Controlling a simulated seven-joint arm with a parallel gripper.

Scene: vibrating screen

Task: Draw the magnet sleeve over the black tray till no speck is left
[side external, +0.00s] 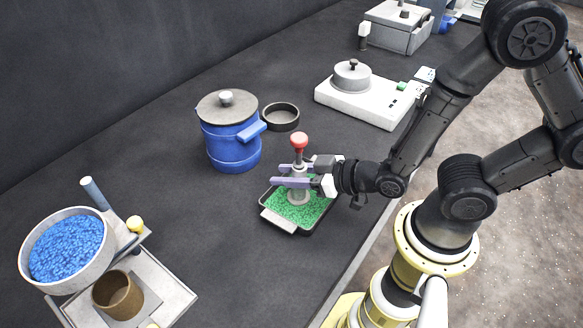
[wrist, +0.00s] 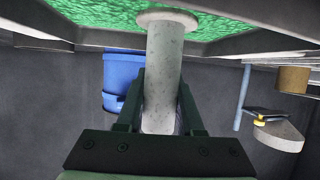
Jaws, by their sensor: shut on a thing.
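The black tray (side external: 266,192) lies on the dark bench with a layer of green granules (side external: 318,208) in it. The magnet sleeve (side external: 298,196), a grey cylinder with a flared foot and a red knob on top, stands upright over the green layer. My gripper (side external: 296,181) is shut on the sleeve's body, one finger on each side. In the wrist view the sleeve (wrist: 172,75) runs between the fingers, with its foot at the green granules. I cannot tell whether the foot touches them. No dark specks can be made out at this size.
A blue lidded canister (side external: 232,150) and a shallow black dish (side external: 281,117) stand behind the tray. A white hotplate (side external: 365,105) is at the upper right. A screen machine with a bowl of blue granules (side external: 68,250) and a brown cup (side external: 118,295) stand at lower left.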

